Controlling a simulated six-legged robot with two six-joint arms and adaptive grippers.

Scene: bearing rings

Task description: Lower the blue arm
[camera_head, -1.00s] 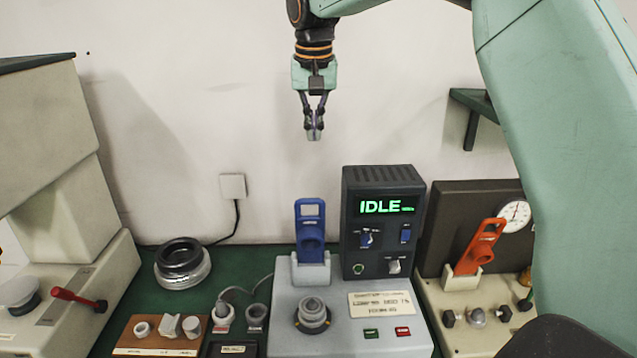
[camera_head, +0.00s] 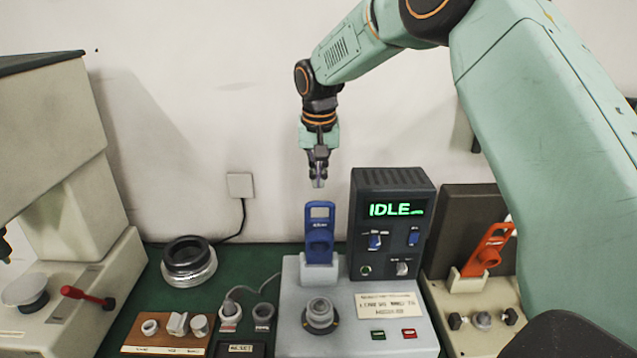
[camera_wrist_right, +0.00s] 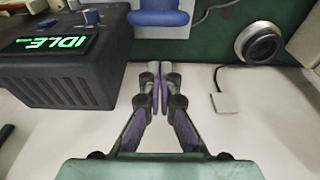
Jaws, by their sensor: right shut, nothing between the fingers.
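The blue arm (camera_head: 320,236) stands upright in a grey holder at the back of a grey machine (camera_head: 292,300). It has a window-like opening near its top. In the right wrist view the blue arm (camera_wrist_right: 160,14) shows in part at the top edge. My right gripper (camera_head: 318,184) points down just above the top of the blue arm, apart from it. It is shut with nothing between the fingers, and its fingertips (camera_wrist_right: 160,70) meet in the right wrist view. My left gripper is not in view.
A dark display box (camera_head: 390,225) reading IDLE stands close to the right of the blue arm. An orange arm (camera_head: 487,250) stands on another machine at the right. Black and silver rings (camera_head: 188,262) lie at the left on the green table (camera_head: 245,260).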

